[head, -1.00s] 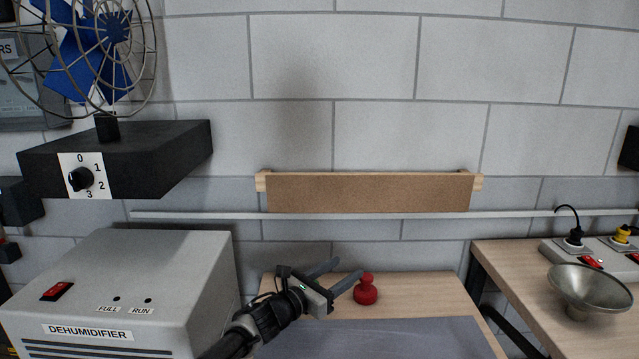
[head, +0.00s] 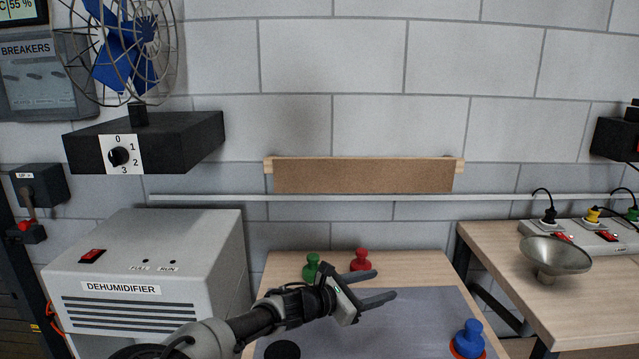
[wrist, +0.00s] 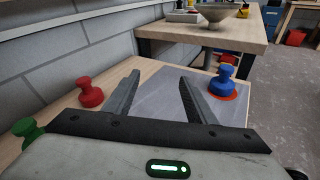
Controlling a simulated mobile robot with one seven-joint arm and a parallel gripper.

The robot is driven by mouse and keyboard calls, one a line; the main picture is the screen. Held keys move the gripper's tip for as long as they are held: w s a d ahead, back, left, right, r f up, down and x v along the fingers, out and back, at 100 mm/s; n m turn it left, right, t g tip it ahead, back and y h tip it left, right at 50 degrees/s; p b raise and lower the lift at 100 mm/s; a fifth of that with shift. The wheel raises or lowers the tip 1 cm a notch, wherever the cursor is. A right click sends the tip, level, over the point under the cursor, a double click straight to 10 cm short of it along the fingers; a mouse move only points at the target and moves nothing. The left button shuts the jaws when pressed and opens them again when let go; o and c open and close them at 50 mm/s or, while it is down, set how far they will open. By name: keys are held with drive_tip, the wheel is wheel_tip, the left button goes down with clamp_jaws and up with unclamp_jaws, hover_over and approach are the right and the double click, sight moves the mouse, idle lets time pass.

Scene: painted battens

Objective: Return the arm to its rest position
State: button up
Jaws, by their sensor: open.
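My gripper (head: 384,287) is open and empty above the small wooden table, its two dark fingers spread and pointing right in the head view. In the wrist view my gripper (wrist: 157,84) shows nothing between its fingers except the grey mat below. My arm reaches in from the bottom of the head view. A red knobbed piece (head: 360,259) and a green one (head: 311,267) stand at the table's back. A blue piece (head: 468,339) stands at the mat's right on an orange-red disc.
A grey mat (head: 420,325) covers much of the table. A dehumidifier (head: 150,260) stands to the left. A second table (head: 590,300) at right carries a metal funnel (head: 555,256) and a power strip. A brown board (head: 365,178) is on the wall behind.

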drive_tip(key=s+d+f+m+g+y+b, duration=0.1)
drive_tip(key=s+d+f+m+g, duration=0.1)
drive_tip(key=s+m, duration=0.1)
drive_tip(key=s+d+f+m+g+y, duration=0.2)
drive_tip(key=s+d+m, duration=0.1)
drive_tip(key=s, duration=0.2)
drive_tip(key=s+d+f+m+g+y+b, duration=0.1)
drive_tip(key=s+d+f+m+g+y, duration=0.1)
drive_tip(key=s+m, duration=0.2)
drive_tip(key=shift+s+d+f+g+b, duration=0.15)
drive_tip(key=shift+d+f+g+b, duration=0.05)
drive_tip(key=shift+d+g+b, duration=0.2)
drive_tip(key=s+m, duration=0.1)
drive_tip(key=s+y, duration=0.1)
drive_tip(key=shift+s+a+m+g+b, duration=0.3)
drive_tip(key=shift+m, duration=0.1)
drive_tip(key=s+a+r+m+t+y+b, duration=0.25)
drive_tip(key=s+r+m+y, duration=0.2)
drive_tip(key=s+r, duration=0.4)
drive_tip(key=s+a+r+m+t+y+b, duration=0.2)
drive_tip(key=s+a+r+m+y+b, duration=0.25)
drive_tip(key=s, duration=0.75)
wheel_tip(320, 180, up, 26)
drive_tip(key=m+h+p, duration=0.1)
drive_tip(key=h+p, duration=0.1)
drive_tip(key=p, duration=2.5)
drive_tip(key=shift+f, duration=0.2)
